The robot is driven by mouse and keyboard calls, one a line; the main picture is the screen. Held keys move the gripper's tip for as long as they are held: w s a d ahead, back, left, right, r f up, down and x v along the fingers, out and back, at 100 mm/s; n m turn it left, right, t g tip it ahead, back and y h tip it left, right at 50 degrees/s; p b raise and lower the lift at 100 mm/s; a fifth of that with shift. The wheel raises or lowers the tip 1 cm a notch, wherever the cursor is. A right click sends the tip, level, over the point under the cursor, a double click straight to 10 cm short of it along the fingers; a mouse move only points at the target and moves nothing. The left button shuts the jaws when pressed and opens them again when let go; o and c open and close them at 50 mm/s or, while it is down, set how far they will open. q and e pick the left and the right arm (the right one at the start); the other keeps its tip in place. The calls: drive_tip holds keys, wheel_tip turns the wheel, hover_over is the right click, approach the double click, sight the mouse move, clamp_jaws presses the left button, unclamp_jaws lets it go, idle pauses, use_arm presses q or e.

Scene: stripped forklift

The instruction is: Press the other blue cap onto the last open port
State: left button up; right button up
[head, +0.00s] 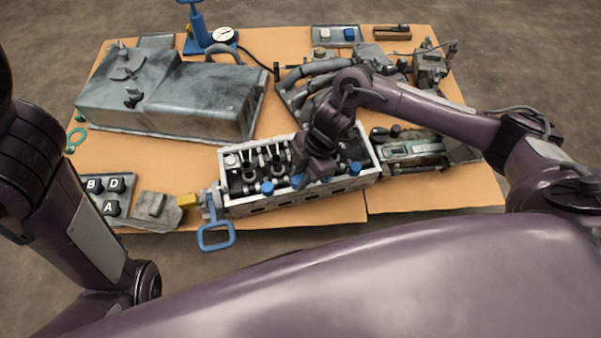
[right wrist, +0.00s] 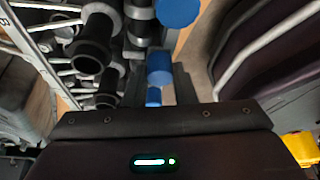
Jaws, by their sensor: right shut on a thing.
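The grey engine block (head: 300,196) lies at the table's front, with black ports and upright stems in its open top. Blue caps sit along its front side: one cap (head: 267,188) left of my right gripper, and another cap (head: 355,168) to its right. My right gripper (head: 312,174) is low over the block's middle, shut on a blue cap (right wrist: 159,62), which shows just ahead of the gripper body in the right wrist view. The port under it is hidden. Another blue cap (right wrist: 178,12) shows beyond it. My left gripper is out of view; only its arm shows.
A large grey cover (head: 170,95) stands at the back left. A blue handle (head: 216,236) sticks out at the block's front left. Grey pipes (head: 310,75) lie behind.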

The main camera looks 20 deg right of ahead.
drive_tip(key=o, duration=1)
drive_tip(key=shift+o, duration=0.2)
drive_tip(key=p+v, duration=0.4)
drive_tip(key=v, duration=0.3)
drive_tip(key=shift+r, duration=0.35)
